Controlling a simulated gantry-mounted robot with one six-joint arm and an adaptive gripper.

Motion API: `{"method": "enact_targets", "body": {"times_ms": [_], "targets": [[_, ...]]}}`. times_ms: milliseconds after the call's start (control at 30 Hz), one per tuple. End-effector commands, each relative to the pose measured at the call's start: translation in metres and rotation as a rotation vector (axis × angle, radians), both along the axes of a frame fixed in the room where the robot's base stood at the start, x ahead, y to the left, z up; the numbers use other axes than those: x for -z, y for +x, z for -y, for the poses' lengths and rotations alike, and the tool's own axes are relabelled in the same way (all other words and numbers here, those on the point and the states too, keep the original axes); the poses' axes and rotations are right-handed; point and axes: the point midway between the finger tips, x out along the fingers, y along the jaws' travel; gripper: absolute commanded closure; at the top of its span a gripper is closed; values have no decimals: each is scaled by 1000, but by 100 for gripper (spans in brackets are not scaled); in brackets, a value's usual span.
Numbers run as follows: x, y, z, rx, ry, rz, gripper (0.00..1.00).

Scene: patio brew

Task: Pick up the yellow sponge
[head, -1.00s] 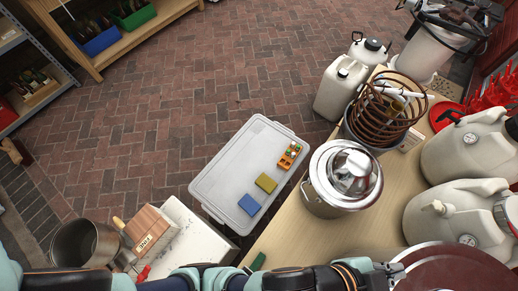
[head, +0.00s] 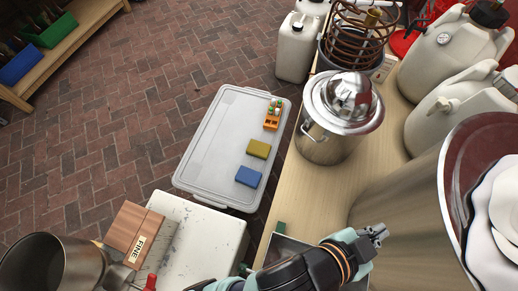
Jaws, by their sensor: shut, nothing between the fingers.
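The yellow sponge (head: 259,149) lies flat on the white plastic lid (head: 212,137) of a bin, near its right side. A blue sponge (head: 248,177) lies just below it, and a small orange tray with little items (head: 272,116) sits above it. My gripper (head: 380,233) is at the lower right, over the wooden table, well apart from the sponge. It is shut and empty, pointing right.
A large steel vessel (head: 420,205) rises close to the right of my gripper. A box marked FINE (head: 133,232) and a steel pan (head: 45,265) are at lower left.

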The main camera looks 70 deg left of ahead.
Motion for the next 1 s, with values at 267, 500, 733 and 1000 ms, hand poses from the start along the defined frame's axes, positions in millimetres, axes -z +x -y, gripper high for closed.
{"method": "enact_targets", "body": {"times_ms": [267,500,733,1000], "targets": [[1,0,0,0,0,-1,100],[1,0,0,0,0,-1,67],[1,0,0,0,0,-1,28],[1,0,0,0,0,-1,3]]}}
